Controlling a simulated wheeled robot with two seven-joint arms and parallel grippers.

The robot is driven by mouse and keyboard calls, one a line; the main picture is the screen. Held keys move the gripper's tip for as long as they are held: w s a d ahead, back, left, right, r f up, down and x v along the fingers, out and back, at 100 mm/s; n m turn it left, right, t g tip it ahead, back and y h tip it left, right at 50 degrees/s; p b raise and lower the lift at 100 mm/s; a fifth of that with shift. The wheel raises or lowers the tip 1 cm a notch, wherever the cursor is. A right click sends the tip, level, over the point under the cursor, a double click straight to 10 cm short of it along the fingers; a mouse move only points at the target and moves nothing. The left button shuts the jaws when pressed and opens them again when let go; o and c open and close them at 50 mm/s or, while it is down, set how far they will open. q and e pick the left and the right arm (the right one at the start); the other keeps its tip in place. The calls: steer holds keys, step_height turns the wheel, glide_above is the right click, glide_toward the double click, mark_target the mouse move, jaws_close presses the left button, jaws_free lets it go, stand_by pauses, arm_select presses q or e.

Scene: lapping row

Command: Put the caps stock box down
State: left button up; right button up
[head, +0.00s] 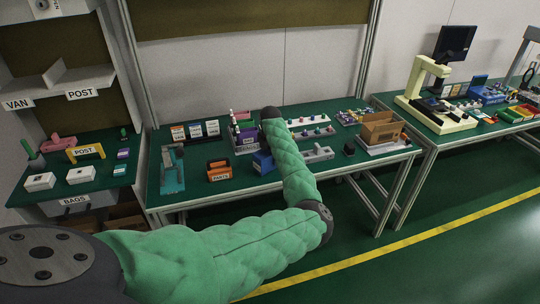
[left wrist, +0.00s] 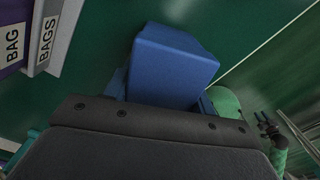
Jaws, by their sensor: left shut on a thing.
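A plain blue box (left wrist: 172,68) fills the space in front of my left gripper (left wrist: 163,92) in the left wrist view. I take it for the caps stock box, but no label on it shows. My left gripper is shut on it; its jaws lie at the box's two sides. In the head view the blue box (head: 263,162) shows just left of my green left forearm, over the middle table. The forearm hides my left gripper there. I cannot tell whether the box's underside touches the green tabletop. My right gripper is in neither view.
A purple bin (head: 245,139) with a white-labelled front stands close behind the box; BAG and BAGS labels show in the left wrist view. An orange PARTS bin (head: 219,170) stands to the left, a grey block (head: 318,154) to the right.

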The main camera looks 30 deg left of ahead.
arm_select(q)
steer(key=shift+f, duration=0.1)
stand_by(0.3)
steer(key=o, duration=1.2)
